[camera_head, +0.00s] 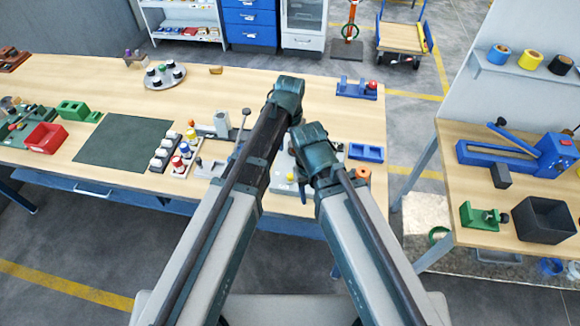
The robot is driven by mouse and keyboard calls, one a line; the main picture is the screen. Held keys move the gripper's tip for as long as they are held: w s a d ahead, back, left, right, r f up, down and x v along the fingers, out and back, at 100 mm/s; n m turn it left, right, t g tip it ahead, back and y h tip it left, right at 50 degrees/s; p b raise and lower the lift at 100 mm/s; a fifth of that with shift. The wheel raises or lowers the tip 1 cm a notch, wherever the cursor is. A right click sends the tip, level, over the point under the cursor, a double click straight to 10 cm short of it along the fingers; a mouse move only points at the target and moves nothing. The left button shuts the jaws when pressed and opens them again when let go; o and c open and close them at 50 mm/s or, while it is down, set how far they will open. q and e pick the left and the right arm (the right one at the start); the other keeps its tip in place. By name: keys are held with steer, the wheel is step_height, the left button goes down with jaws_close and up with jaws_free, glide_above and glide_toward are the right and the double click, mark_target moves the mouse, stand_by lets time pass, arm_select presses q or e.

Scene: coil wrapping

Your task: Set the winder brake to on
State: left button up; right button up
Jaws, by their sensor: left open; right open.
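My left gripper (286,92) is at the end of the higher arm, over the middle of the long wooden workbench (230,88). My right gripper (312,140) is lower and close to its right, above the bench's front part. Their fingers are hardly visible, and I see nothing held. Beneath them a pale grey machine (283,172) is mostly covered by my arms, and a lever with a dark round knob (246,111) stands just left of my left arm. I cannot tell which part is the winder brake, or its setting.
Reels (178,155) and a dark green mat (125,141) lie left. A right-hand table holds a blue lever machine (510,158) and a black bin (545,219).

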mark_target(290, 175)
arm_select(q)
steer(key=shift+f, duration=0.15)
step_height(290, 175, down, 14)
steer(key=b, duration=1.4)
steer(key=shift+r, duration=0.2)
jaws_close()
stand_by(0.6)
